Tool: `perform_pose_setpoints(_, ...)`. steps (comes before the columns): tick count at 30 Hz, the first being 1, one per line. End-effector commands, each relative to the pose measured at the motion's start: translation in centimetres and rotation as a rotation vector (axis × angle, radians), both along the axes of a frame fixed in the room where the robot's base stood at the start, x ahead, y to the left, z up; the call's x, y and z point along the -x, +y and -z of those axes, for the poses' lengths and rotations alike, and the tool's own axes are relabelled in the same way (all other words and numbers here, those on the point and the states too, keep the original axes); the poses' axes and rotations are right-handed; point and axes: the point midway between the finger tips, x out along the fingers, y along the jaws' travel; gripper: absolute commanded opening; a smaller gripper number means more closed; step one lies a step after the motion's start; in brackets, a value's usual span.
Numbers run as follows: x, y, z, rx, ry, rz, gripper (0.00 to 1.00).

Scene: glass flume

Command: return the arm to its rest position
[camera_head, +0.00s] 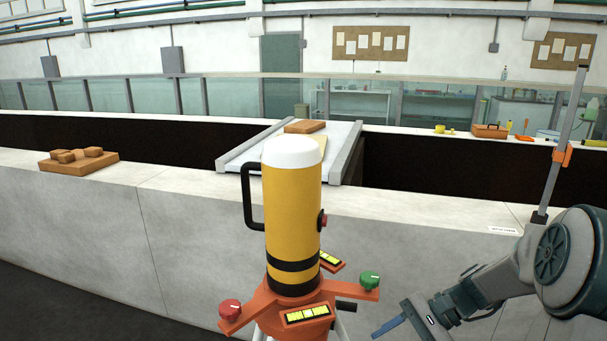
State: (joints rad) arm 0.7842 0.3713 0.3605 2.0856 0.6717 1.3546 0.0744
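My arm comes in at the lower right of the head view, with a large grey-green joint at the right edge. My gripper (389,327) is at the end of it, low in the picture and pointing left and down. A blue finger shows at its tip. The frame's bottom edge and the angle hide the rest, so I cannot tell whether it is open or shut. I see nothing held in it. It is to the right of a yellow cylinder (292,215) with a white cap and black bands, on an orange tripod head (290,315).
A pale concrete wall (190,230) runs across in front. Wooden blocks (80,158) lie on its top at left. A grey-railed platform (235,155) spans the dark channel. A thin upright staff (565,130) with an orange clamp stands at right, close to my arm.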

Motion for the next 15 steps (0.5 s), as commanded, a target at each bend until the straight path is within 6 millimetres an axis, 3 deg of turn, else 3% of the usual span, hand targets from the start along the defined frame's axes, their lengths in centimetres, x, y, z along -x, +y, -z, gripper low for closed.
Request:
perform_pose_setpoints(6, 3.8, 2.4, -1.2, 0.305, -0.115, -0.201, 0.41)
perform_pose_setpoints(15, 8.1, 3.2, -3.3, 0.628, -0.337, -0.426, 0.41)
